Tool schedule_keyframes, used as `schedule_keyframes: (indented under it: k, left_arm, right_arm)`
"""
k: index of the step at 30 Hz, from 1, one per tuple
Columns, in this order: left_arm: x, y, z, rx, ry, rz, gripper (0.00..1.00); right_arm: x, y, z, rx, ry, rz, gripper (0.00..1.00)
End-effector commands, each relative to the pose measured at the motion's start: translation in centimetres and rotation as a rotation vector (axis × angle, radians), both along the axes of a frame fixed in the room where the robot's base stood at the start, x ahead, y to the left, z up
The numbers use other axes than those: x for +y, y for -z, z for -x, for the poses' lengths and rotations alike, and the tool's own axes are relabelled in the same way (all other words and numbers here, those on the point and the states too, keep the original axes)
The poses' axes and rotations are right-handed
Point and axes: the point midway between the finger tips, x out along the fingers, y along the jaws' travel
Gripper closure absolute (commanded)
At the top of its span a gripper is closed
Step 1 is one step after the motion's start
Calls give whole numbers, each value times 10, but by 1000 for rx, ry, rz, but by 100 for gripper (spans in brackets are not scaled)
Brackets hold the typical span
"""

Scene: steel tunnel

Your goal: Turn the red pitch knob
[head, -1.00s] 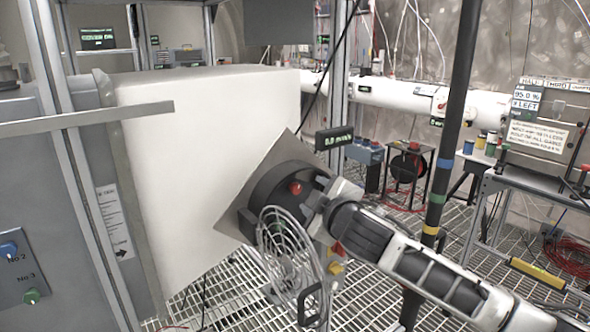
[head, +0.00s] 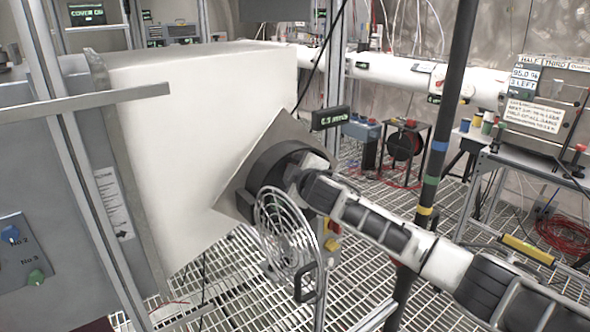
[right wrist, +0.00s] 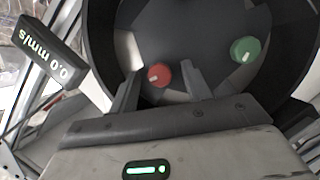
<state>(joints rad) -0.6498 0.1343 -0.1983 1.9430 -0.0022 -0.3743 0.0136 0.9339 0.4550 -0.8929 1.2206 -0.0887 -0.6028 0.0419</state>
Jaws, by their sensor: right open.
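The red knob (right wrist: 159,75) with a pale mark shows in the right wrist view, on the dark floor of a round black housing. My right gripper (right wrist: 161,69) is open there, with one finger on each side of the knob. I see no clear closing of the fingers on it; contact cannot be told. In the head view my right arm reaches in from the lower right, and its gripper (head: 305,173) is at the round black housing (head: 262,172). The knob is hidden in that view. My left gripper is not in view.
A green knob (right wrist: 245,49) sits right of the red one. The housing wall surrounds both. A small display (right wrist: 50,55) reads 0.0 mm/s in the wrist view. A wire fan guard (head: 285,232) hangs below the housing. A dark striped pole (head: 438,160) stands behind my arm.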

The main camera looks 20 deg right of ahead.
Motion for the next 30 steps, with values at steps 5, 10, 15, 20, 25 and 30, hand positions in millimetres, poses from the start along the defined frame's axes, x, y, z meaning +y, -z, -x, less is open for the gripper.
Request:
schedule_keyframes:
  k: [5, 10, 15, 20, 25, 30]
  left_arm:
    - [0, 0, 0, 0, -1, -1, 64]
    - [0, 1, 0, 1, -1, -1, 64]
    - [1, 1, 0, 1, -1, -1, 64]
    - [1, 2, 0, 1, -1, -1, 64]
    - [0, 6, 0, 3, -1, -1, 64]
    - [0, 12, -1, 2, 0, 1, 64]
  right_arm:
    - [0, 0, -2, -1, -1, 1, 52]
    - [0, 0, -2, -1, -1, 0, 60]
    - [0, 0, -2, -1, -1, 0, 97]
    - [0, 1, -2, -2, -1, 4, 97]
    - [0, 2, -1, -15, 0, 42, 96]
    - [0, 5, -1, -46, 0, 127, 96]
